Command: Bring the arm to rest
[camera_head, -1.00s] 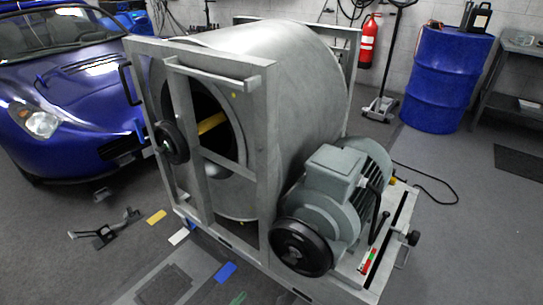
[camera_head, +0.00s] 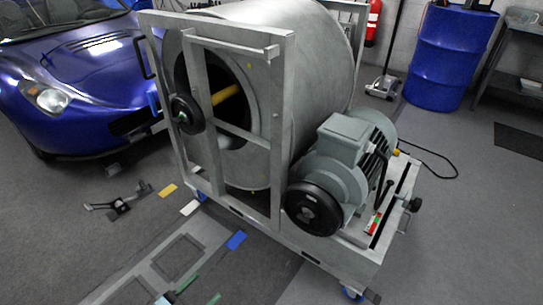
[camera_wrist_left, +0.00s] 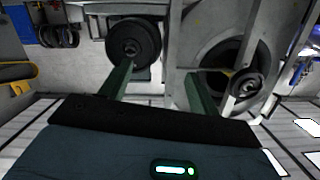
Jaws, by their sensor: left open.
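My left gripper (camera_head: 209,286) shows low in the head view, just its green fingers and a bit of its body at the bottom edge. It is over the floor in front of the dynamometer frame (camera_head: 236,211). In the left wrist view the green fingers (camera_wrist_left: 160,70) stand apart with nothing between them. The dynamometer drum (camera_head: 297,65) and the grey motor (camera_head: 345,150) with its black pulley (camera_head: 315,208) are beyond the gripper, apart from it. My right gripper is not in view.
A blue car (camera_head: 75,85) stands at the left. A blue barrel (camera_head: 447,58) is at the back right. A dark tool (camera_head: 120,202) lies on the floor, with yellow (camera_head: 168,190) and blue (camera_head: 236,240) pieces nearby. The floor at the right front is clear.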

